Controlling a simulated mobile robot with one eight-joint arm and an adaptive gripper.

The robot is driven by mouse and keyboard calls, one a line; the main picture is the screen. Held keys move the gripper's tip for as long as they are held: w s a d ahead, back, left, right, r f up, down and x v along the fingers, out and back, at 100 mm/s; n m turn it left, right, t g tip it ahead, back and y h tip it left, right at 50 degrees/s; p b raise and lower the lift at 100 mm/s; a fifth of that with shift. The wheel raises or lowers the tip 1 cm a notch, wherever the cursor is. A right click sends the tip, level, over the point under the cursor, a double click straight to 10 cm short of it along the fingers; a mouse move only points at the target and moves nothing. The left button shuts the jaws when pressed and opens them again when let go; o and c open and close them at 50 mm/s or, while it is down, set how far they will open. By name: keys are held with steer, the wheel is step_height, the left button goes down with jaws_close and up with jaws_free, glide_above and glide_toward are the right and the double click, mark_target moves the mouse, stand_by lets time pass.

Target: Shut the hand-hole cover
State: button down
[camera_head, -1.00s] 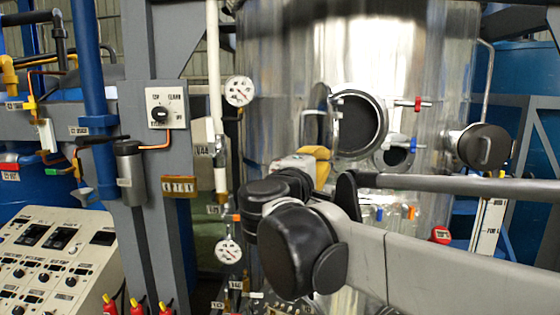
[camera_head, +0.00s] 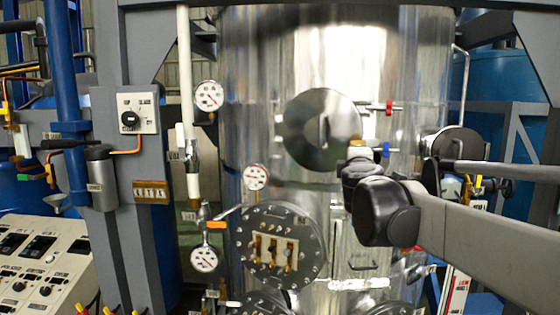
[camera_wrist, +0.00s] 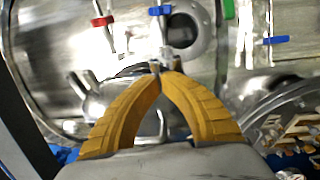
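The hand-hole cover (camera_head: 310,105) is a round polished metal disc on the front of the steel vessel. In the head view it lies over the hand-hole opening, looking flat against it; whether a small gap is left cannot be told. Its raised handle (camera_head: 323,130) is upright in the middle. The cover also fills the left of the wrist view (camera_wrist: 85,50). My gripper (camera_head: 356,142) is at the cover's lower right edge in the head view. In the wrist view its yellow fingers (camera_wrist: 161,73) meet at the tips, with nothing visible between them. Contact with the cover is unclear.
A red-handled valve (camera_head: 388,107) and a blue-handled valve (camera_head: 386,150) stick out right of the cover. A bolted round flange (camera_head: 280,247) is below. Pressure gauges (camera_head: 209,96) and a white pipe (camera_head: 187,90) stand left. A dark round port (camera_head: 460,143) is at right.

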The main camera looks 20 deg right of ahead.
steer(key=d+x, duration=0.1)
steer(key=x, duration=0.7)
steer(key=shift+d+f+b, duration=0.15)
steer(key=shift+d+b, duration=0.05)
steer(key=shift+b, duration=0.25)
steer(key=shift+w, duration=0.1)
steer(key=shift+a, duration=0.1)
